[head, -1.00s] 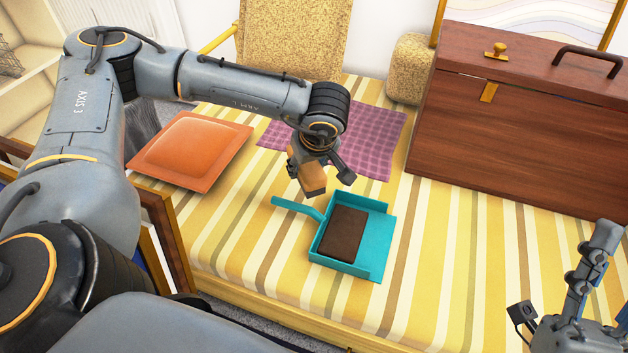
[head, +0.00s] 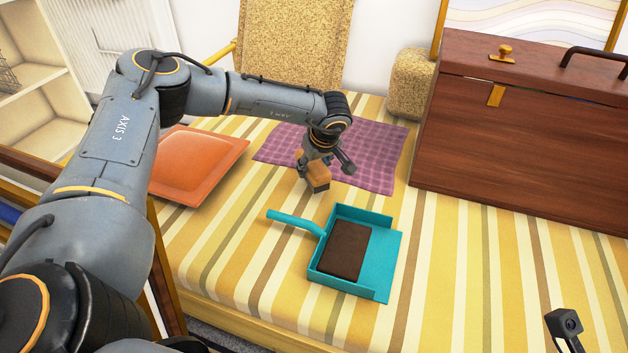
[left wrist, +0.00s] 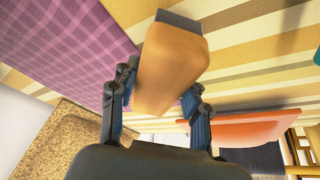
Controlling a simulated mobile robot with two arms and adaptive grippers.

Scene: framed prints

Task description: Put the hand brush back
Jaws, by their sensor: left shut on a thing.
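My left gripper (head: 323,170) is shut on a tan wood-coloured block with a grey end, which looks like the hand brush (head: 317,184). It holds the block above the striped cover, by the near edge of the purple checked cloth. In the left wrist view the brush (left wrist: 170,65) sits between both fingers, grey end pointing away. A teal dustpan (head: 384,268) lies nearer to me, its handle pointing left. A dark brown block (head: 345,250) lies inside the dustpan. The brush is apart from the dustpan. My right gripper's fingers are out of view.
An orange cushion (head: 195,165) lies left of the gripper. The purple cloth (head: 375,160) lies flat behind it. Striped cover around the dustpan is clear.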

